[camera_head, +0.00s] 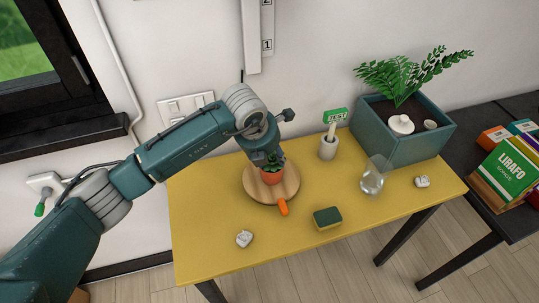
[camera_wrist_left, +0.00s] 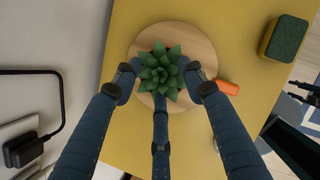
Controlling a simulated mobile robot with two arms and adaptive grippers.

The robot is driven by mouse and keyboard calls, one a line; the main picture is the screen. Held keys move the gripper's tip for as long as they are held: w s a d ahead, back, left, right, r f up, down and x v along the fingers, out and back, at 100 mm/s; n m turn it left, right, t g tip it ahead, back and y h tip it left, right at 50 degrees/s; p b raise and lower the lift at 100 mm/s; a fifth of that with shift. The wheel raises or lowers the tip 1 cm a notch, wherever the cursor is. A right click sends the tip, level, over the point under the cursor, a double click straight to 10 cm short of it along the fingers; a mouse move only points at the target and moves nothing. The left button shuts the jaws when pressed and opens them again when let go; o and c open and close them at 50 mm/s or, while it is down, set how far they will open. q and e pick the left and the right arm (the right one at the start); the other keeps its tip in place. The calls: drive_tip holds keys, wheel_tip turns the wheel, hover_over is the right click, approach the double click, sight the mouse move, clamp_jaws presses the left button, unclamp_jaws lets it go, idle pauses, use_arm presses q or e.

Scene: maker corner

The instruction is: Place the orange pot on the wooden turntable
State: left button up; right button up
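The orange pot (camera_head: 271,177) holds a green succulent and stands upright on the round wooden turntable (camera_head: 290,188), near its middle. My left gripper (camera_head: 266,158) is right above the pot, with its fingers around the plant. In the left wrist view, the fingers of this gripper (camera_wrist_left: 161,82) are spread around the succulent (camera_wrist_left: 160,72), close to its leaves, over the turntable (camera_wrist_left: 205,47). They look open, with no clear grip on the pot. The leaves hide most of the pot there.
An orange-handled tool (camera_head: 283,207) lies at the turntable's front edge. A sponge (camera_head: 327,218), a glass (camera_head: 373,178), a grey cup (camera_head: 328,148) and a teal planter (camera_head: 408,146) stand to the right on the yellow table (camera_head: 210,240). A small white object (camera_head: 244,238) lies at front left.

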drive_tip(key=shift+d, duration=0.3)
use_arm(q)
drive_tip(key=shift+r, duration=0.15)
drive_tip(key=shift+s+a+r, duration=0.1)
drive_tip(key=shift+r, duration=0.25)
drive_tip(key=b+v, duration=0.3)
drive_tip(key=v, duration=0.8)
drive_tip(key=shift+b, duration=0.3)
use_arm(e)
wheel_tip(320, 180, down, 4)
drive_tip(key=shift+r, duration=0.2)
drive_tip(key=shift+a, duration=0.15)
use_arm(q)
drive_tip(key=shift+s, duration=0.1)
